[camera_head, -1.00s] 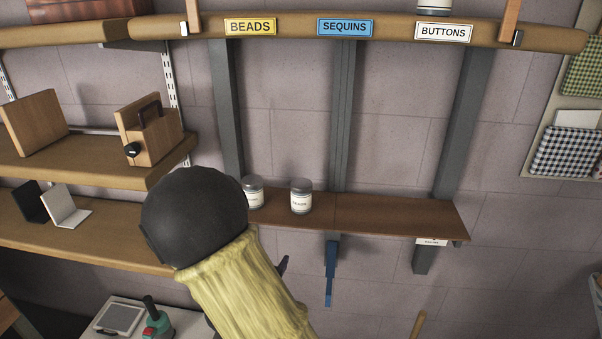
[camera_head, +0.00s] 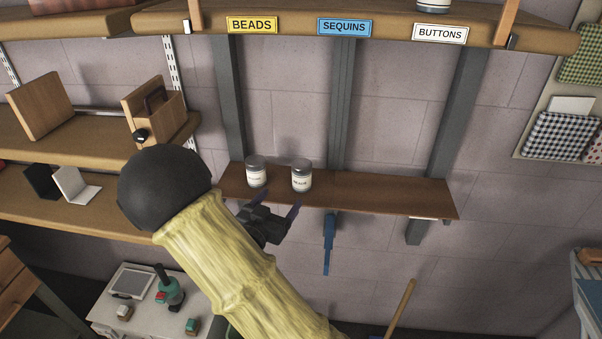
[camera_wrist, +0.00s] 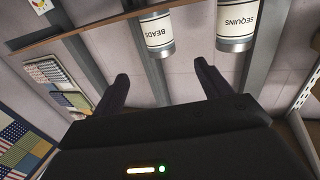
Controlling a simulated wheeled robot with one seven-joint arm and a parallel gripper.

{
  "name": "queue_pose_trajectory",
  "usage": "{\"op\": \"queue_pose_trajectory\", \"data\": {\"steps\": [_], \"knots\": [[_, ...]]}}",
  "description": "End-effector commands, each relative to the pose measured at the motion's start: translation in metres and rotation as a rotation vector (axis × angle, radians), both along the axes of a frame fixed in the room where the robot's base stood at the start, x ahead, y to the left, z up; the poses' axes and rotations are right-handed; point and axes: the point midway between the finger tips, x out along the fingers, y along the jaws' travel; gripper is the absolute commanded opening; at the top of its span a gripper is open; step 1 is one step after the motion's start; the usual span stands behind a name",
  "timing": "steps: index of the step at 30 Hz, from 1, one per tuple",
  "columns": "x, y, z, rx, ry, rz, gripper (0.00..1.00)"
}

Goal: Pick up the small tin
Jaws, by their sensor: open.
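Two small white tins with grey lids stand upright side by side on the lower brown shelf (camera_head: 400,199). The right one, the BEADS tin (camera_head: 302,178), also shows upside down in the wrist view (camera_wrist: 157,33). The left one, the SEQUINS tin (camera_head: 256,173), also shows in the wrist view (camera_wrist: 238,22). I cannot tell which of them the task means. My gripper (camera_head: 279,205) is open and empty, just in front of the shelf edge and near both tins, touching neither. In the wrist view its fingers (camera_wrist: 161,72) are spread, with the BEADS tin beyond the gap.
An upper shelf (camera_head: 540,32) carries BEADS, SEQUINS and BUTTONS labels and a partly cut-off tin (camera_head: 433,5). A blue tool (camera_head: 328,245) hangs below the lower shelf. A wooden box (camera_head: 152,112) stands on the left shelf. The lower shelf's right half is bare.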

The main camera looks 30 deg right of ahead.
Motion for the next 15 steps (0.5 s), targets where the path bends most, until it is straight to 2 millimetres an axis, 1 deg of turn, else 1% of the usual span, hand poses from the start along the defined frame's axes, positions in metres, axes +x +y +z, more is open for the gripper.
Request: {"op": "queue_pose_trajectory", "data": {"steps": [1,9,12,15], "knots": [[0.006,-0.008,0.004,-0.001,-0.001,-0.004,0.77],[0.036,-0.045,0.004,-0.001,0.0,-0.002,0.77],[0.047,-0.058,0.004,-0.001,0.001,-0.002,0.77],[0.054,-0.067,0.003,0.0,0.0,-0.001,0.77]]}}
